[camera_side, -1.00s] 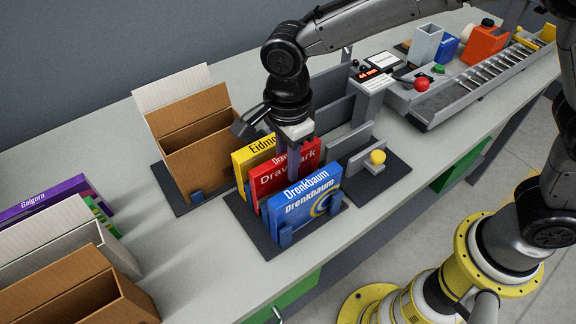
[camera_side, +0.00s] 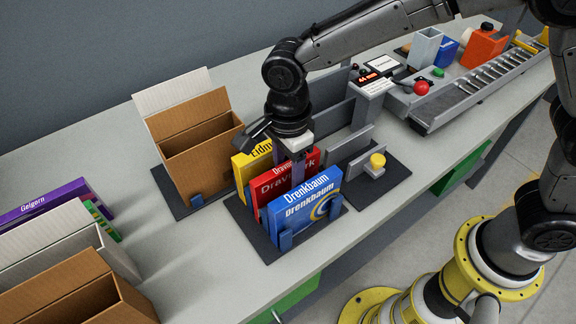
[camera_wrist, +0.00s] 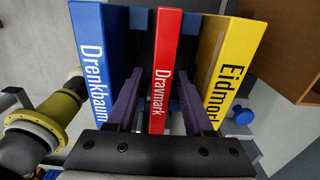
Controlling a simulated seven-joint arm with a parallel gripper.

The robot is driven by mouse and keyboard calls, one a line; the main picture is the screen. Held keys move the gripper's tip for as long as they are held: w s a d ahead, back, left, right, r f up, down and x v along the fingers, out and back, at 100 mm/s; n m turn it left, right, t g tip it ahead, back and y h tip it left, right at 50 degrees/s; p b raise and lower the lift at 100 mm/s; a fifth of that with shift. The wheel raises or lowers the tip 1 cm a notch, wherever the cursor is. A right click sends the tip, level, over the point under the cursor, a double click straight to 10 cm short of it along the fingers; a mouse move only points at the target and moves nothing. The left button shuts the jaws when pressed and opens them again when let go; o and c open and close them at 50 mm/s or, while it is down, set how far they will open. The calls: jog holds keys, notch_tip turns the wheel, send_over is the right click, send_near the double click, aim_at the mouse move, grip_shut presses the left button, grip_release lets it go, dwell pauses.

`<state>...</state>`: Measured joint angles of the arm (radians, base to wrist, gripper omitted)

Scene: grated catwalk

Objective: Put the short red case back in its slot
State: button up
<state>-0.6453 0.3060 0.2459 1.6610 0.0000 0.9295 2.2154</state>
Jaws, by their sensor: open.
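The red case (camera_side: 277,186), marked Dravmark, stands upright in the dark rack (camera_side: 244,218) between the yellow case (camera_side: 243,172) and the blue case (camera_side: 306,207). The wrist view shows its narrow red spine (camera_wrist: 164,60) with the blue case (camera_wrist: 90,55) on the left and the yellow case (camera_wrist: 226,60) on the right. My gripper (camera_wrist: 160,92) is open, with one purple finger on each side of the red case and visible gaps between. In the side view my gripper (camera_side: 297,172) is above the rack. The bottom of the red case is hidden.
An open cardboard box (camera_side: 200,155) stands left of the rack. A yellow knob (camera_side: 377,161) on a grey bracket is on its right. Grey upright panels (camera_side: 333,117) stand behind.

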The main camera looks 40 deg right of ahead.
notch_tip(320, 180, up, 12)
jog(key=shift+r, duration=0.15)
dwell(0.3)
jog(key=s+d+r+n+t+y, duration=0.15)
jog(key=s+d+n, duration=0.25)
jog(key=d, duration=0.5)
jog(key=s+d+r+n+t+h, duration=0.1)
jog(key=s+d+r+n, duration=0.2)
jog(key=d+n, duration=0.35)
jog(key=s+d+f+n+t, duration=0.3)
jog(key=s+d+n, duration=0.4)
jog(key=s+d, duration=0.3)
jog(key=shift+s+f, duration=0.35)
jog(key=shift+f, duration=0.35)
jog(key=shift+d+n, duration=0.1)
jog(key=shift+n, duration=0.15)
